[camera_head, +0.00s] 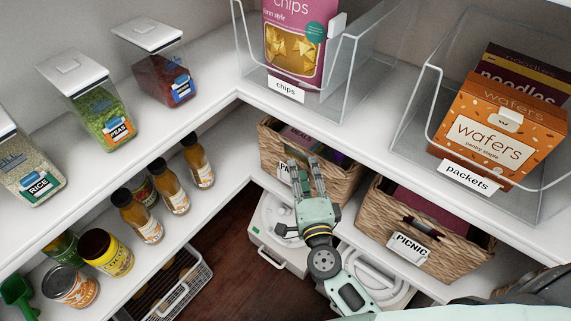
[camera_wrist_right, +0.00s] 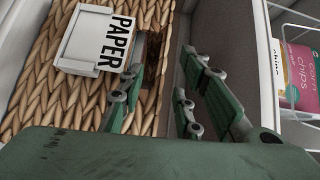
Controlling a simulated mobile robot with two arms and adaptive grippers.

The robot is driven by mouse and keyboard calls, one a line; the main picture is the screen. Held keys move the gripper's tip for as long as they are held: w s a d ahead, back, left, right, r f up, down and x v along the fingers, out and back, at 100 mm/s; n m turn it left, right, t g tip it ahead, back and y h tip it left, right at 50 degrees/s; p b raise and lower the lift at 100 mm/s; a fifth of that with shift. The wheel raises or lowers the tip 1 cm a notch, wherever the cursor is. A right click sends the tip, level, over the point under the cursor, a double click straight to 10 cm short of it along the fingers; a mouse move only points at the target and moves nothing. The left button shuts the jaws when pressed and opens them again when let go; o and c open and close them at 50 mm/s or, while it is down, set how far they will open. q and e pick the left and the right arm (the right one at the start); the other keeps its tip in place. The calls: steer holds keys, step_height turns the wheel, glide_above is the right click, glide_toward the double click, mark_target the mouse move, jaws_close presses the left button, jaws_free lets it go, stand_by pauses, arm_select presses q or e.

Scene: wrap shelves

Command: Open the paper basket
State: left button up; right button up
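The paper basket (camera_head: 343,181) is a woven wicker bin on the middle shelf, under the chips bin, with boxes inside. Its white label is partly hidden by my right gripper in the head view. In the wrist view the woven front (camera_wrist_right: 30,85) and the PAPER label (camera_wrist_right: 95,40) show large, turned sideways, with a dark slot beside the label. My right gripper (camera_head: 303,165) is at the basket's front; its fingers (camera_wrist_right: 170,100) are apart, one over the weave and the other beyond the rim side. Nothing is clearly gripped. I cannot tell whether they touch. My left gripper is not in view.
The picnic basket (camera_head: 440,257) stands to the right. Above are clear bins with chips (camera_head: 296,40) and wafers (camera_head: 495,140). White appliances (camera_head: 268,230) sit below. Jars and bottles (camera_head: 137,215) line the left shelves. Wooden floor (camera_head: 225,255) is open between the shelves.

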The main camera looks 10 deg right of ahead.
mark_target(299, 152)
steer(key=shift+m, duration=0.4)
steer(key=w, duration=0.5)
steer(key=w+d, duration=0.1)
steer(key=w, duration=0.2)
steer(key=shift+r, duration=0.25)
steer(key=shift+c, duration=0.3)
jaws_close()
